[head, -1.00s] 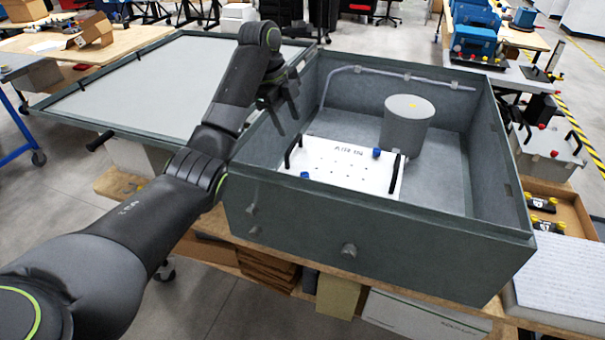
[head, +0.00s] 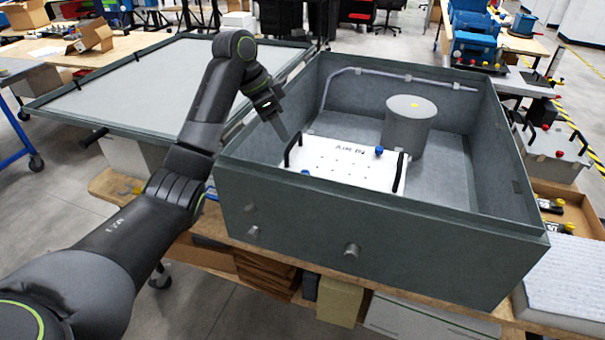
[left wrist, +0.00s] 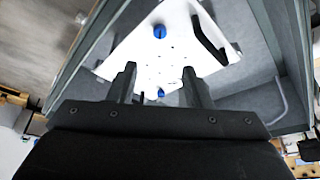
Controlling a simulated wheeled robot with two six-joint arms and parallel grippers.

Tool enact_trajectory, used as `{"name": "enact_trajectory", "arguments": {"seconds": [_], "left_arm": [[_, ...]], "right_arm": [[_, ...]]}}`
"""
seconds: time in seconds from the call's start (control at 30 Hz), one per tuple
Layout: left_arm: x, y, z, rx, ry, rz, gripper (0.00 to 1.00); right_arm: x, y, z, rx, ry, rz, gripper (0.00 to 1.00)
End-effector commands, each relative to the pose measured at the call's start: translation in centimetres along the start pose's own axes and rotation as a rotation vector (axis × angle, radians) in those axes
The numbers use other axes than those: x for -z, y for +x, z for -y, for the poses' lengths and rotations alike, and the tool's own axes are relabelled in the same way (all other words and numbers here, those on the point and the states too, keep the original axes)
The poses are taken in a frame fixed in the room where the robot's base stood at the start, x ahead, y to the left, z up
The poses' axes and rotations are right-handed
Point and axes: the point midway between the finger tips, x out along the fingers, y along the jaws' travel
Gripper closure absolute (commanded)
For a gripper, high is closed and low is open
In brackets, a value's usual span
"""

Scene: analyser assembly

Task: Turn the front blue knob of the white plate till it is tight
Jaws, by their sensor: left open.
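The white plate (head: 345,166) lies inside the grey-green box, near its front wall. Its front blue knob (head: 305,172) is at the front left corner; in the left wrist view it seems to be the upper knob (left wrist: 159,31). A second blue knob (head: 379,150) is at the back right corner and shows low between my fingers in the left wrist view (left wrist: 161,93). My left gripper (head: 283,130) is above the box's left side, open and empty, apart from both knobs. Its two spread fingers show in the left wrist view (left wrist: 159,70). My right gripper is out of view.
Black handles stand on the plate's left (head: 293,150) and right (head: 399,172) sides. A grey cylinder (head: 408,126) stands behind the plate. The box's front wall (head: 380,235) rises close before the plate. A pipe (head: 400,76) runs along the back wall. The open lid (head: 130,85) lies left.

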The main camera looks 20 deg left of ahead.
Motion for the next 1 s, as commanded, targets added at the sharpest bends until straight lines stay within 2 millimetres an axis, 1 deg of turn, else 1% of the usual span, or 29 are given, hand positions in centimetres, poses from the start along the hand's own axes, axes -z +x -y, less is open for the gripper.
{"name": "enact_trajectory", "arguments": {"seconds": [0.03, 0.73, 0.83, 0.87, 0.93, 1.0], "left_arm": [[-0.2, 1.1, 0.0, -0.001, 0.001, 0.000, 0.55], [-0.2, 7.4, 0.0, -0.001, 0.001, 0.001, 0.55], [-0.2, 9.6, -0.1, -0.003, 0.001, 0.001, 0.55], [-0.2, 10.1, -0.1, -0.003, 0.001, 0.001, 0.55], [0.0, 10.9, -0.1, -0.004, 0.001, 0.002, 0.55], [0.0, 12.2, -0.1, -0.004, 0.000, 0.002, 0.55]], "right_arm": [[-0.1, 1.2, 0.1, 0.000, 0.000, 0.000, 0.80], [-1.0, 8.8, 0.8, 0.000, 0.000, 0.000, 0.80], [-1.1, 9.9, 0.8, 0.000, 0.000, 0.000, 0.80], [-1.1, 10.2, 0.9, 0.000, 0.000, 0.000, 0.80], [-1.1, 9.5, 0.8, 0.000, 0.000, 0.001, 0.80], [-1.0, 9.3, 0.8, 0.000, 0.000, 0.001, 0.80]]}}
